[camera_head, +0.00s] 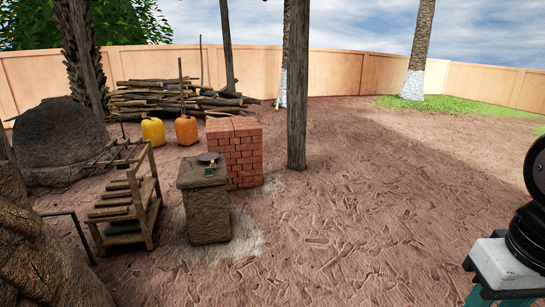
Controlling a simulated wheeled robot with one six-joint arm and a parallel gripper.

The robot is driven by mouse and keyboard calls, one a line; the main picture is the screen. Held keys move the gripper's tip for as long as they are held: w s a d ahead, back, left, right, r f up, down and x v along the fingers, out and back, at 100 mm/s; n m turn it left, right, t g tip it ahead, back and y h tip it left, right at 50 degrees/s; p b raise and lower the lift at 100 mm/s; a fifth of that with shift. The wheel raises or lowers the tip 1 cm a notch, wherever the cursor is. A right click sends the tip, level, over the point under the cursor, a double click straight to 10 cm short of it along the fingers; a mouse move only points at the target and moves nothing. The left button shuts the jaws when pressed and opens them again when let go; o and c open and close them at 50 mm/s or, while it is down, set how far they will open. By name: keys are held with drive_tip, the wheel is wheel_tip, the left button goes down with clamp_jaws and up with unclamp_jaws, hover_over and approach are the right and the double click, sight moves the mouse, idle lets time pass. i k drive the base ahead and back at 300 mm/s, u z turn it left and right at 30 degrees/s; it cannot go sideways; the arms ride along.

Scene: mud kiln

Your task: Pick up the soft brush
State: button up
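I cannot make out a soft brush for certain. A small dark-and-pale object (209,170) lies on top of the mud-brown pedestal (208,213), beside a dark round disc (208,158); it is too small to identify. My gripper is not in view.
A wooden rack (148,190) stands left of the pedestal, and a red brick stack (245,160) behind it. A wooden post (297,90) rises right of the bricks. Yellow (153,131) and orange (187,130) jugs stand farther back. Open dirt ground lies to the right.

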sight(209, 172)
drive_tip(key=i, duration=2)
drive_tip(key=u, duration=0.45)
drive_tip(key=i, duration=1.9)
drive_tip(key=u, duration=0.65)
drive_tip(key=i, duration=0.7)
drive_tip(key=u, duration=0.1)
